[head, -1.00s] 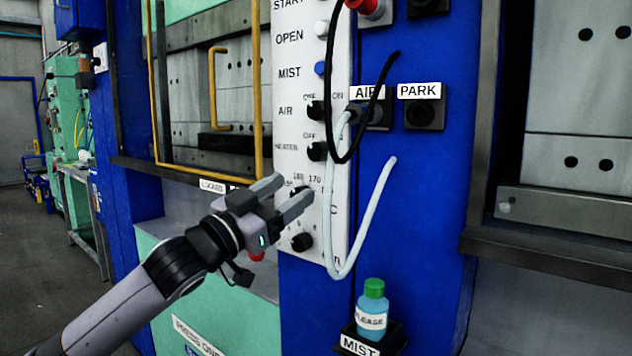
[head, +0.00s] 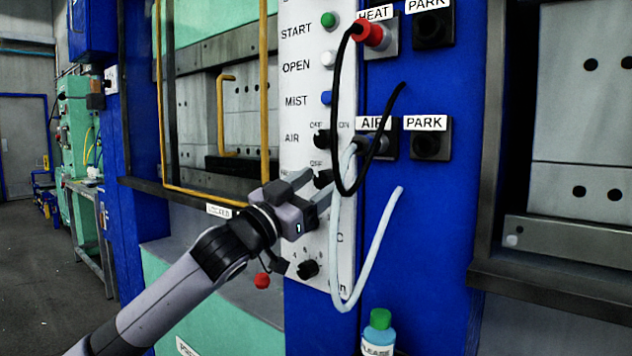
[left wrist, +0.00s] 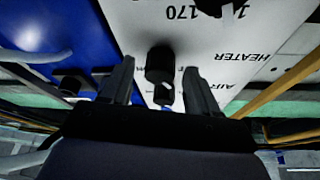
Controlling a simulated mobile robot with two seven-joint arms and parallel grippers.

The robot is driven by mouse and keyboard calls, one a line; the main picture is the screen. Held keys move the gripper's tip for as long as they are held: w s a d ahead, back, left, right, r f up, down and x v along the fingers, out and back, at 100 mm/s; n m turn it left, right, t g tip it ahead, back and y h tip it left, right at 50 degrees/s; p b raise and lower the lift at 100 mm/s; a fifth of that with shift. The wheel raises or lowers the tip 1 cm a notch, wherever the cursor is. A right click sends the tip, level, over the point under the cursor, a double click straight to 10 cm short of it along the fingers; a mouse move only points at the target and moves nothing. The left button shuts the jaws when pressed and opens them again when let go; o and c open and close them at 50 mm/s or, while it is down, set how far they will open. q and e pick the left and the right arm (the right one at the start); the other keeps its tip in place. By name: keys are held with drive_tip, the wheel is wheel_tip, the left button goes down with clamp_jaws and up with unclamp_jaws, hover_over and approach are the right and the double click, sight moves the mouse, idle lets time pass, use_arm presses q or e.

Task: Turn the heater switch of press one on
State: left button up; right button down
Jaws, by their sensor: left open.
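The heater switch of press one is a black rotary knob (head: 322,178) on the white control panel (head: 296,130), below the air knob (head: 321,139). My left gripper (head: 318,184) is open at the heater switch, its fingers partly covering the knob and its label. In the left wrist view the panel appears upside down, and the heater knob (left wrist: 160,62) shows between the two spread fingers (left wrist: 158,80). The air knob (left wrist: 163,93) shows just beyond it. I cannot tell whether a finger touches the knob. My right gripper is out of view.
A black cable loop (head: 338,110) and a pale hose (head: 385,225) hang just right of the switch. A red HEAT plug (head: 370,33) sits above. A yellow guard frame (head: 268,90) stands left. A green-capped bottle (head: 379,330) stands below.

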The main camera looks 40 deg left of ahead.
use_arm(q)
drive_tip(key=shift+w, duration=0.15)
drive_tip(key=c, duration=1)
drive_tip(key=shift+c, duration=0.2)
